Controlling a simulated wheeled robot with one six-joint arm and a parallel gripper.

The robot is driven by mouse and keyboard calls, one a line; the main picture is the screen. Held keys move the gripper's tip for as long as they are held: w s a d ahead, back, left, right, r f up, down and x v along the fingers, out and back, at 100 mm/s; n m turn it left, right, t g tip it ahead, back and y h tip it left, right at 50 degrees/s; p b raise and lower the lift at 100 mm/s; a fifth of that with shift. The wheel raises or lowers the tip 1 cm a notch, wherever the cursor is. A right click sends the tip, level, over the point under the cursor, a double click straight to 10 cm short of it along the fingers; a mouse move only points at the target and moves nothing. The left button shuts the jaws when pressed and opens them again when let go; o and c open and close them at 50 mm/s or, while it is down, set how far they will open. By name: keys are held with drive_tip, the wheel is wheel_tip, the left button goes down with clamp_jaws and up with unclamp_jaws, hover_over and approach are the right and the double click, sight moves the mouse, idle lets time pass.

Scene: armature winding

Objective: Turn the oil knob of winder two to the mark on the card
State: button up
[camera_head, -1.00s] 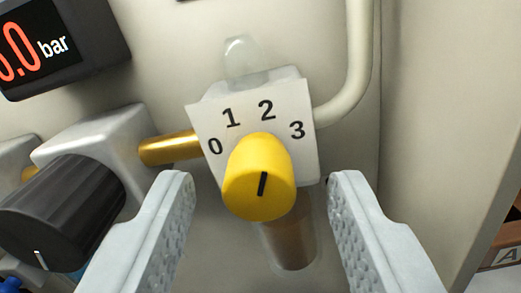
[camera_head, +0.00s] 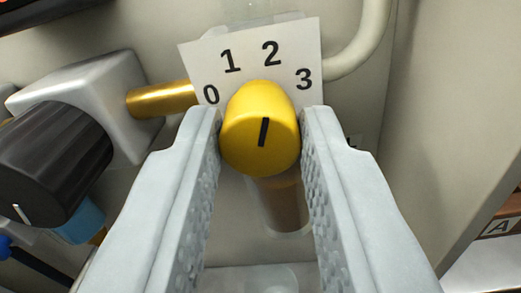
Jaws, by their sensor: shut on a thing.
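The yellow oil knob (camera_head: 259,128) sits in front of a white scale plate (camera_head: 308,44) marked 0, 1, 2 and 3. Its black line points up and slightly right, roughly toward the 2. My gripper (camera_head: 261,138) is shut on the yellow knob, with one grey finger against its left side and one against its right. A tube under the knob shows between the fingers. I cannot make out the task's card with its mark, nor a winder number.
A black knob (camera_head: 52,165) with a white line stands on a grey metal block (camera_head: 88,92) at the left, close to my left finger. A pale pipe (camera_head: 368,45) bends up at the right. A label "A" (camera_head: 498,227) shows at the far right.

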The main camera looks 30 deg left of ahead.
drive_tip(key=n, duration=0.4)
drive_tip(key=shift+n, duration=2.1)
drive_tip(key=o, duration=1)
drive_tip(key=v, duration=1.7)
drive_tip(key=shift+s, duration=0.2)
drive_tip(key=shift+w, duration=0.1)
